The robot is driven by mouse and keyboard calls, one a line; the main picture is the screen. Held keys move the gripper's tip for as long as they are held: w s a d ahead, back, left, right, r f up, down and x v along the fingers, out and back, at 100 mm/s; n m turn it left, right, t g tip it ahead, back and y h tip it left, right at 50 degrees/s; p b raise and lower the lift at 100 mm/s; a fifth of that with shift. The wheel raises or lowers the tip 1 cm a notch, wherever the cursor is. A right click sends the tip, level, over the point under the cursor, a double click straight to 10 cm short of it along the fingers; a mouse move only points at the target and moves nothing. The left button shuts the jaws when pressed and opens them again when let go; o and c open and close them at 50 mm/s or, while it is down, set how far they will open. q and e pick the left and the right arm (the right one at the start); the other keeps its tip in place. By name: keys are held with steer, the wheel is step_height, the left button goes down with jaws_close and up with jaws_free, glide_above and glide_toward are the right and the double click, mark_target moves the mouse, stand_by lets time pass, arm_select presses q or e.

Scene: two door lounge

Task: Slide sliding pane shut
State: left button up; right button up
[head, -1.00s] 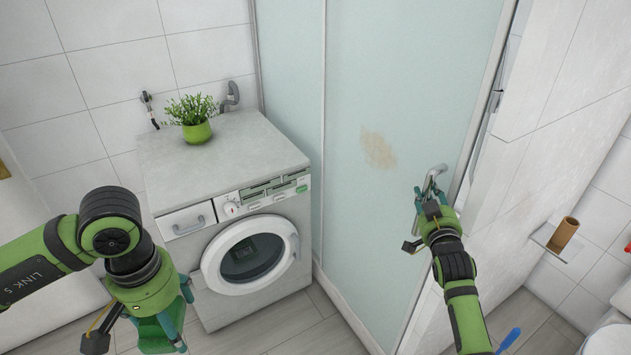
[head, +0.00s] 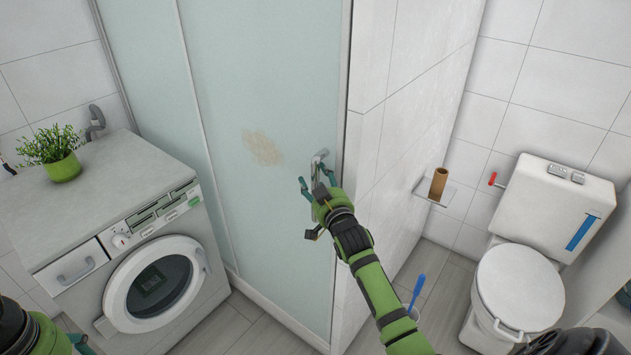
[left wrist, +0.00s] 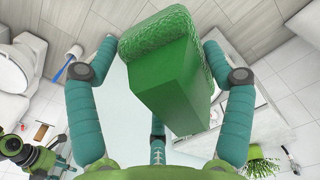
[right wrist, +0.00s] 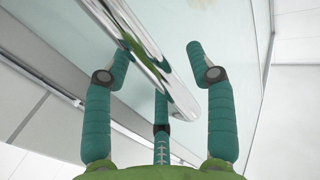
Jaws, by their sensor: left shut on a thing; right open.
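The sliding pane (head: 265,90) is a tall frosted, pale green panel with a brown stain. Its right edge stands close against the tiled wall's end. A chrome bar handle (head: 319,158) is near that edge. My right gripper (head: 314,186) is open at the handle. In the right wrist view the handle (right wrist: 137,55) runs between its spread fingers, nearer the left one; contact is unclear. My left gripper (left wrist: 158,48) is shut on a green block (left wrist: 170,85) with a textured rounded end. In the head view only part of the left arm shows, at the lower left.
A washing machine (head: 120,210) with a potted plant (head: 62,160) on top stands left of the pane. At right are a toilet (head: 520,285), a paper-roll holder (head: 434,190) and a blue brush (head: 416,290). The floor between wall and toilet is mostly clear.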

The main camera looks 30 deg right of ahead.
steer(key=s+a, duration=0.2)
steer(key=s, duration=0.9)
steer(key=shift+s+a, duration=0.15)
steer(key=shift+s, duration=0.25)
